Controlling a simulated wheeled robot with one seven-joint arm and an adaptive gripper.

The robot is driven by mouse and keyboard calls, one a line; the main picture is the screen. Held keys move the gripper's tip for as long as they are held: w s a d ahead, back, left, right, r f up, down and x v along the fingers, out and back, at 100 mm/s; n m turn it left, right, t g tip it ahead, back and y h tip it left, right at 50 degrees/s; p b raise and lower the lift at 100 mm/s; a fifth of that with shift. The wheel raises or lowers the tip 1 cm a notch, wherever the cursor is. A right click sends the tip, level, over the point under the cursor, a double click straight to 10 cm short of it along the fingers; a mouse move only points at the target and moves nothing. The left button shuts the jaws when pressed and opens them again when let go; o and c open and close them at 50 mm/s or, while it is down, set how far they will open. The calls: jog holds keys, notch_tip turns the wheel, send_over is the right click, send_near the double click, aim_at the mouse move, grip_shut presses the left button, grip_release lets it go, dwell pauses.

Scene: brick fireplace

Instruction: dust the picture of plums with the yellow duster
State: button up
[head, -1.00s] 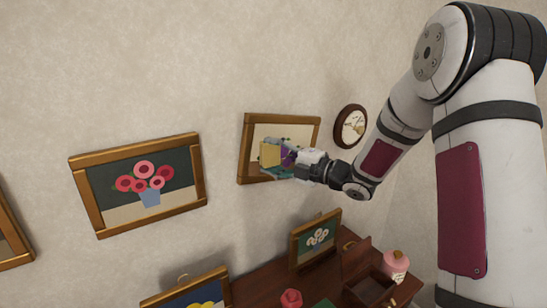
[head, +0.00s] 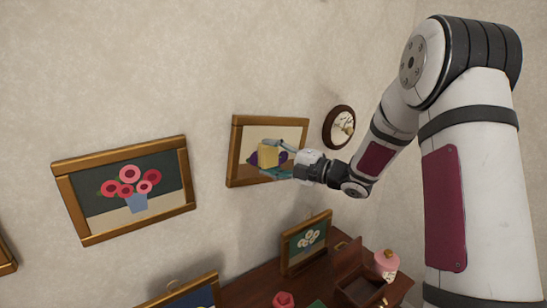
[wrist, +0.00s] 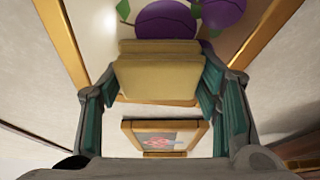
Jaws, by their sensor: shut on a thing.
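The picture of plums (head: 240,142) hangs on the wall in a gold-brown frame. Its purple plums (wrist: 165,20) and green leaves show in the wrist view. My gripper (head: 280,158) is shut on the yellow duster (head: 267,156) and holds it in front of the picture. In the wrist view, the duster (wrist: 158,78) sits between the teal finger pads, close to the picture below the plums. I cannot tell whether it touches the picture surface. In the head view, the duster and gripper hide part of the plums.
A picture of pink flowers (head: 125,187) hangs to the left, and a round dark frame (head: 339,128) to the right. Below is a wooden surface (head: 250,288) with a white-flower picture (head: 306,242), an open box (head: 359,287) and a pink jar (head: 385,263).

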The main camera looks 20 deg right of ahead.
aim_at(251, 153)
jog(key=shift+s+a+r+p, duration=0.15)
jog(key=shift+a, duration=0.4)
jog(key=shift+s+a+r+p, duration=0.1)
jog(key=shift+s+a, duration=0.05)
jog(key=shift+a, duration=0.4)
jog(key=shift+s+a+r+p, duration=0.15)
jog(key=shift+a, duration=0.4)
jog(key=shift+r, duration=0.25)
jog(key=shift+w+d+f, duration=0.15)
jog(key=shift+w+d, duration=0.05)
jog(key=shift+d, duration=0.5)
jog(key=shift+w+d+f, duration=0.15)
jog(key=shift+w+d, duration=0.05)
jog(key=shift+d, duration=0.45)
jog(key=shift+w+d+f, duration=0.15)
jog(key=shift+w+d, duration=0.05)
jog(key=shift+d, duration=0.5)
jog(key=shift+s+a+r+p, duration=0.1)
jog(key=shift+s+a+p, duration=0.15)
jog(key=shift+a, duration=0.35)
jog(key=shift+s+a+r+p, duration=0.15)
jog(key=shift+s+a, duration=0.1)
jog(key=shift+a, duration=0.4)
jog(key=shift+s+a+r+p, duration=0.1)
jog(key=shift+s+a+p, duration=0.15)
jog(key=shift+a, duration=0.35)
